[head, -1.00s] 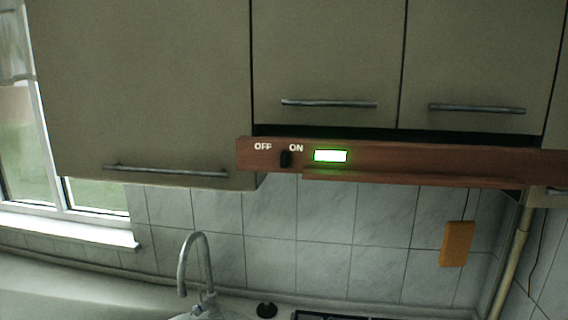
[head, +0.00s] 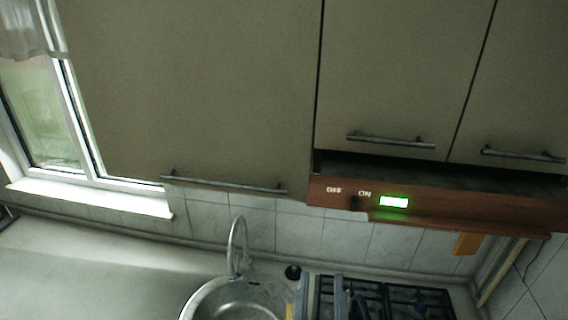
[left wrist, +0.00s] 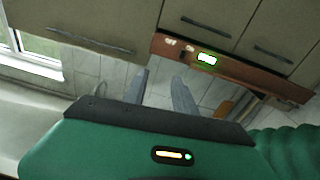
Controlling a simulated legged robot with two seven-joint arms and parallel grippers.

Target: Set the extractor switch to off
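The extractor hood's brown front panel (head: 450,206) runs under the wall cabinets at the right. Its small black switch (head: 354,204) sits just below the ON label, right of the OFF label, and the indicator (head: 394,202) glows green. The panel also shows in the left wrist view (left wrist: 245,75), with the lit indicator (left wrist: 207,58). My left gripper (head: 320,296) shows at the bottom of the head view, below the panel and apart from it. In the left wrist view its two fingers (left wrist: 160,78) are spread with nothing between them. My right gripper is not in view.
A round sink (head: 235,303) with a tall curved tap (head: 236,245) lies below, beside a gas hob (head: 385,300). Closed cabinets (head: 200,90) with bar handles hang above. An orange block (head: 466,245) hangs at the right. A window is at the left.

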